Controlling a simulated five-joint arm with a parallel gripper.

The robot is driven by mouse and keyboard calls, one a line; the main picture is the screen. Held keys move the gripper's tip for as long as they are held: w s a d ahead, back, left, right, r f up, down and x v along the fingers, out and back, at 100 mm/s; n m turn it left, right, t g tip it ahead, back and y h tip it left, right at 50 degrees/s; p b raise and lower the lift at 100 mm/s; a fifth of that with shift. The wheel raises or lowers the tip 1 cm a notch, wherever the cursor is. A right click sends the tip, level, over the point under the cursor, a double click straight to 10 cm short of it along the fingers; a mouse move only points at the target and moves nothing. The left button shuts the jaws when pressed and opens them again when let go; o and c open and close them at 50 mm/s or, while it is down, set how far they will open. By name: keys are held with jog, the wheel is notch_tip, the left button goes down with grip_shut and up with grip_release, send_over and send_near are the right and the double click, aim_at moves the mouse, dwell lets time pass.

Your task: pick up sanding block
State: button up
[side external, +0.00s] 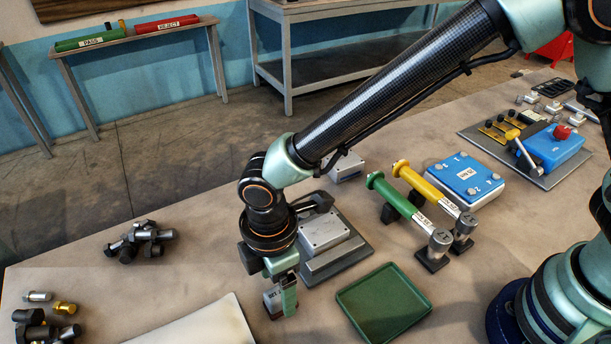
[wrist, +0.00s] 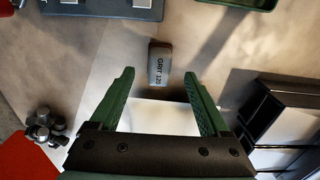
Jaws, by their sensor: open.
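The sanding block (wrist: 160,62) is a small grey block marked "GRIT 120". In the wrist view it lies on the tabletop just beyond the fingertips, roughly centred between them. My gripper (wrist: 159,76) is open, with its two green fingers spread wider than the block and nothing between them. In the side view my gripper (side external: 284,290) points down close to the table. The block (side external: 270,304) shows there partly hidden behind a finger. I cannot tell the exact height of the fingertips above the table.
A green tray (side external: 384,303) lies to the right. A grey fixture (side external: 337,262) stands close behind my gripper. Green-handled (side external: 394,200) and yellow-handled (side external: 426,186) tools stand farther right. A pale sheet (side external: 200,328) and dark metal parts (side external: 140,240) lie left.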

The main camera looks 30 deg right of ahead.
aim_at(275, 294)
jog(key=shift+a+f, duration=0.2)
jog(key=shift+f, duration=2.05)
grip_shut()
jog(key=shift+r, duration=0.15)
notch_tip(275, 294, up, 20)
